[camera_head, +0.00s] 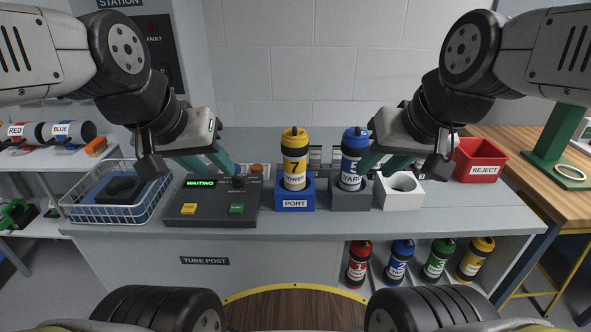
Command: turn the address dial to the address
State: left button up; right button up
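The dark console (212,212) on the left part of the counter has a lit green "WAITING" display (200,184), a yellow button and a green button. A small dark knob (238,183), likely the address dial, sits at its upper right. Its setting is too small to read. My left gripper (230,171) has its green fingertips right at the knob and partly hides it. I cannot tell whether they touch it or how far apart they are. My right gripper (374,168) is near the blue canister, with its green fingers apart and nothing seen between them.
A yellow canister (294,165) marked 7 TOWER stands in the blue PORT block (294,203). A blue canister (352,168) marked 5 YARD stands in a grey block (349,202). A white holder (402,200), red REJECT bin (478,162) and wire basket (82,210) share the counter.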

aim_at(238, 182)
jog(key=i+j+u, duration=0.2)
jog(key=u, duration=0.2)
jog(key=i+j+u, duration=0.1)
jog(key=i+u, duration=0.25)
jog(key=i, duration=0.05)
